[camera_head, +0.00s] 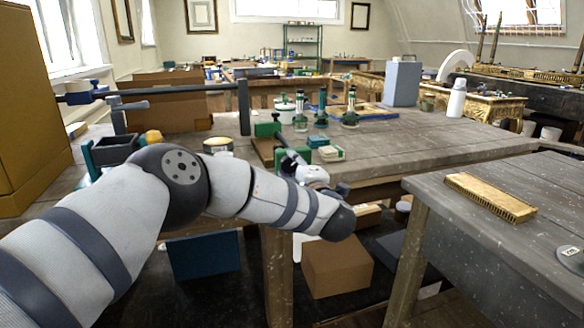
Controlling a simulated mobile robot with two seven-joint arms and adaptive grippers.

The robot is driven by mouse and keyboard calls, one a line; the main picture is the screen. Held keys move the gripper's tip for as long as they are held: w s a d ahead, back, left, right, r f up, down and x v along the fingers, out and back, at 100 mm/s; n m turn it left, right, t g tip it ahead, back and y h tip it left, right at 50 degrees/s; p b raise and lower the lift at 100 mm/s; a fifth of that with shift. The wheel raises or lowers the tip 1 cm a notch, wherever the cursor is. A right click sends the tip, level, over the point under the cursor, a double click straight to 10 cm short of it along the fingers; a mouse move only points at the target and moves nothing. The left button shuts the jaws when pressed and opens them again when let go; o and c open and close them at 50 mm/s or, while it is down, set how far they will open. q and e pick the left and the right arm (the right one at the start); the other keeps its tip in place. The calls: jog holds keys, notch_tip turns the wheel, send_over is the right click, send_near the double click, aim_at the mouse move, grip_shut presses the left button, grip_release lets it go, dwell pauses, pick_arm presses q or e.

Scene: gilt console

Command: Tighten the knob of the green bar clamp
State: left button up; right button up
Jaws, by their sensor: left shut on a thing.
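The green bar clamp (267,129) is at the near edge of the long wooden workbench, in the middle of the head view. A green block of it shows just left of my left gripper (281,143), and more green shows just below the gripper. My left arm comes in from the left, bends, and reaches back to the clamp. The left gripper is small in the view and shut at the clamp, apparently on its knob. The fingers and wrist hide the knob, so its exact grip cannot be seen. My right gripper is not in view.
A grey table (475,240) with a gilt strip (490,197) is at right.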

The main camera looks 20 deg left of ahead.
pick_arm(q)
jog(key=o, duration=0.9)
jog(key=shift+s+d+f, duration=0.1)
jog(key=shift+d+f, duration=0.05)
jog(key=shift+f, duration=0.2)
jog(key=shift+o, duration=1.4)
jog(key=shift+r, duration=0.25)
jog(key=v, duration=1.2)
